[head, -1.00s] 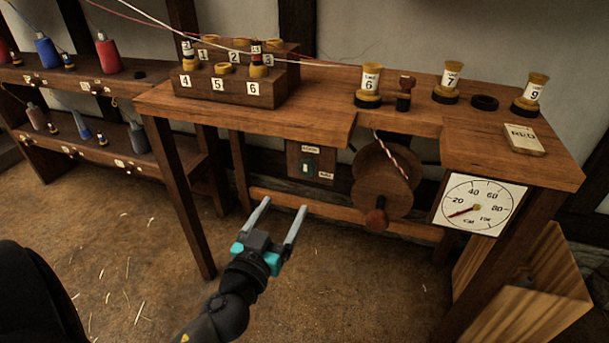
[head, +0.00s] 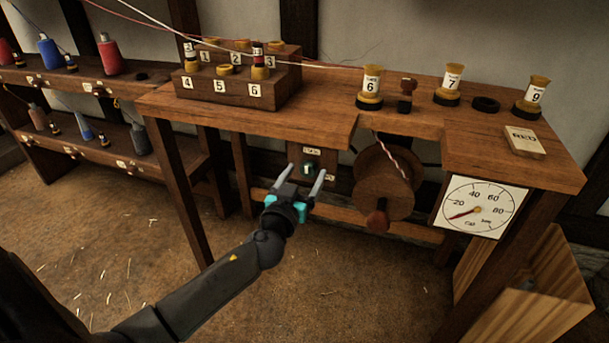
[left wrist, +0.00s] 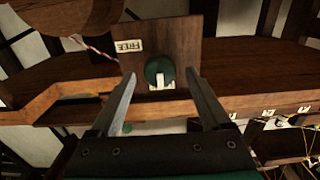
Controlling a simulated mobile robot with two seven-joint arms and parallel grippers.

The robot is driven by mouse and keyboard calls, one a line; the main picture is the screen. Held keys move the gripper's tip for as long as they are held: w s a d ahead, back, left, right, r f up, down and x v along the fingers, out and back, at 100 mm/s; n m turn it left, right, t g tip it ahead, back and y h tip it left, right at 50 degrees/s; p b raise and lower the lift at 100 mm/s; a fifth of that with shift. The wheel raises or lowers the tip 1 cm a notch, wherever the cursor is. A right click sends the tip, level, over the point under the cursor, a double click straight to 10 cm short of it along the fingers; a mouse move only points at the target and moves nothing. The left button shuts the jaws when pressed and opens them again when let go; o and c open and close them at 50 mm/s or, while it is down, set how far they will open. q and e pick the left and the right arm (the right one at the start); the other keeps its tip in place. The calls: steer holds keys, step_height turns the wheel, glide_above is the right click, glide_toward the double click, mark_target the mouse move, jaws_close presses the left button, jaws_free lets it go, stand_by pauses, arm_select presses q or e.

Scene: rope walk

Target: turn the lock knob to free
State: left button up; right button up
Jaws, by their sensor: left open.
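The lock knob (head: 308,168) is a dark green round knob on a brown wooden plate (head: 299,177) below the bench top, left of the reel. In the left wrist view the knob (left wrist: 161,72) shows a white mark pointing down in the picture. That view shows a label reading FREE (left wrist: 128,46), upside down, at the plate's upper left; in the head view a label sits at the plate's lower right, another above the knob. My left gripper (head: 306,171) is open, its fingers pointing at the plate, one on each side of the knob in view. Contact cannot be told. My right gripper is not in view.
The wooden reel (head: 385,185) with red-and-white cord hangs just right of the plate. A dial gauge (head: 479,206) is on the bench front further right. A bench leg (head: 181,195) stands left. The floor below is open.

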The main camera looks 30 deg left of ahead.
arm_select(q)
steer(key=shift+w, duration=0.15)
jaws_close()
stand_by(0.7)
